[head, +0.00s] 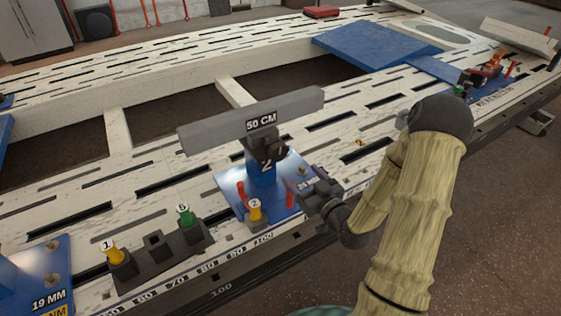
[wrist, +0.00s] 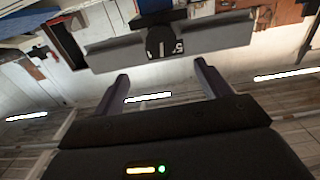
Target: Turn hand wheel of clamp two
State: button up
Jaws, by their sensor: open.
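Clamp two stands on a blue base plate (head: 229,184) in the middle of the head view, with a "2" on its blue post (head: 262,173). A dark round part (head: 276,151), which looks like its hand wheel, sits at the top of the post, below the "50 CM" label (head: 261,121). My gripper (head: 308,184) is just right of the post, low over the plate's right side. In the wrist view my gripper (wrist: 160,78) is open and empty, its fingers spread below the grey bar (wrist: 220,37) and a dark marked part (wrist: 160,42).
A dark holder (head: 154,262) with yellow plug 1 (head: 114,254) and green plug 5 (head: 186,216) stands front left. Yellow plug 2 (head: 255,211) and red pins are on the clamp's plate. The slotted white frame (head: 150,187) surrounds large dark openings.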

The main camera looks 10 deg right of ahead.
aim_at(280, 153)
jog(key=shift+w+a+f+b, duration=0.15)
jog(key=shift+a+f+b, duration=0.1)
jog(key=shift+b, duration=1)
jog(key=b+x, duration=0.2)
jog(key=x, duration=0.9)
jog(key=shift+w+a+r, duration=0.1)
jog(key=shift+w+r, duration=0.05)
jog(key=shift+w, duration=0.1)
jog(key=shift+c, duration=0.5)
jog(key=c, duration=0.9)
